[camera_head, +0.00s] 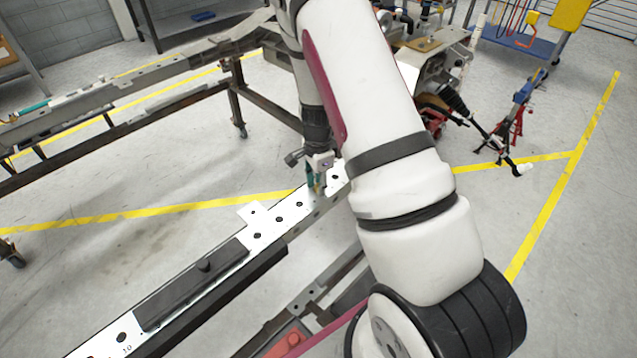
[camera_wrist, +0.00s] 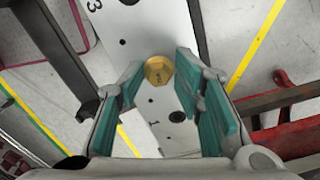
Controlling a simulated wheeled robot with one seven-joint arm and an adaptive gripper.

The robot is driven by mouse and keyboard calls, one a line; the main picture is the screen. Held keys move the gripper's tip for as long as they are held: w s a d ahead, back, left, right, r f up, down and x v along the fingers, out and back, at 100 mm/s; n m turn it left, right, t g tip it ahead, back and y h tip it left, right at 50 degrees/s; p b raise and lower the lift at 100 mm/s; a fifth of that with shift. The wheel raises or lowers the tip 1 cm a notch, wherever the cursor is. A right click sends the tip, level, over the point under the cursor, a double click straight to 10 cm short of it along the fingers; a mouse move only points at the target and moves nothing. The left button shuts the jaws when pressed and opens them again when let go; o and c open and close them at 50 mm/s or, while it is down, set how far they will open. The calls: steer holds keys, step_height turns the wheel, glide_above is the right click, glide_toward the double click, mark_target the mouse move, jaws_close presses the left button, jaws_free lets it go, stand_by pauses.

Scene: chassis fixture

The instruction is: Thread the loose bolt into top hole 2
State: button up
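The loose bolt (camera_wrist: 158,71) has a brass-coloured hexagonal head and shows between my fingertips in the wrist view. My gripper (camera_wrist: 160,75) has teal pads that close up to the head on both sides. In the head view my gripper (camera_head: 317,185) points down at the chassis rail (camera_head: 262,224). In the wrist view the bolt head lies between the printed 3 and 1 on the rail's white top face (camera_wrist: 112,20), over the place of top hole 2. The head hides that hole and the shank, so I cannot tell how deep the bolt sits.
Top hole 1 (camera_wrist: 177,117) is a bare dark hole. A black block (camera_head: 192,283) lies on the rail towards the lower left. A second frame rail (camera_head: 150,75) stands at the back left. A red-and-black stand (camera_head: 515,120) is at the right. The floor between is clear.

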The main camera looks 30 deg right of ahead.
steer(key=shift+a+f, duration=0.2)
steer(key=shift+f, duration=0.25)
steer(key=shift+r, duration=0.15)
steer(key=shift+d+r+p, duration=0.1)
steer(key=shift+r+p, duration=0.65)
steer(key=shift+r, duration=0.55)
steer(key=n, duration=1.4)
steer(key=shift+s+n+p, duration=0.1)
steer(key=shift+n+p, duration=0.2)
